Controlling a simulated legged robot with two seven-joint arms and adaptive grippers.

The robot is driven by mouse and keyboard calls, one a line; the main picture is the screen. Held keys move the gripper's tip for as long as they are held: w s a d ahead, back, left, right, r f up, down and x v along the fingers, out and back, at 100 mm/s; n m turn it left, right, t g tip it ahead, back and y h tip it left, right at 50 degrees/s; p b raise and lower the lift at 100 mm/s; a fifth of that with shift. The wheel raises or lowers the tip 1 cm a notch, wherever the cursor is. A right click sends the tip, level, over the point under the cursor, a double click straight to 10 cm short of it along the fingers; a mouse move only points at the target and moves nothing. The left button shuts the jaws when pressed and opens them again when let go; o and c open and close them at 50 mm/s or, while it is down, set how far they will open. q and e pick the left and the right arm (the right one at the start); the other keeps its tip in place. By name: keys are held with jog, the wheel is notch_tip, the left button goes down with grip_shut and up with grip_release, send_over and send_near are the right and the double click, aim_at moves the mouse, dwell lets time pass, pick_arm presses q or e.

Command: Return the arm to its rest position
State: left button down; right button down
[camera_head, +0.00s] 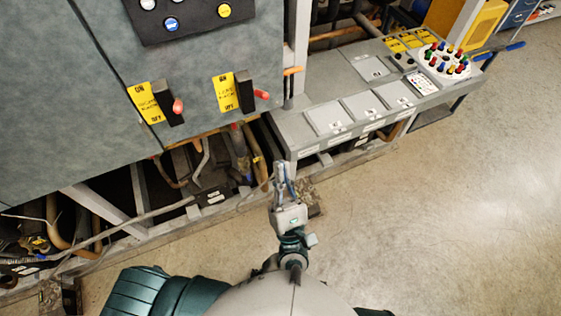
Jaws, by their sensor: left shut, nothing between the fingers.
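My left gripper (281,170) is shut and empty in the head view. It points up the picture, in front of the lower edge of the rack near the left end of the grey console. Its grey wrist (290,217) and dark green joint sit just below it. My own rounded grey and dark green body parts fill the bottom of the view. My right gripper does not show.
A grey cabinet (60,70) with two yellow-plated switches (155,103) (236,92) stands at the upper left. A grey console (320,140) with panels and a round multicoloured knob plate (444,61) runs to the upper right. Open floor (430,210) lies at the right.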

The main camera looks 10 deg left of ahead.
pick_arm(q)
jog(key=shift+w+a, duration=0.15)
jog(key=shift+a, duration=0.15)
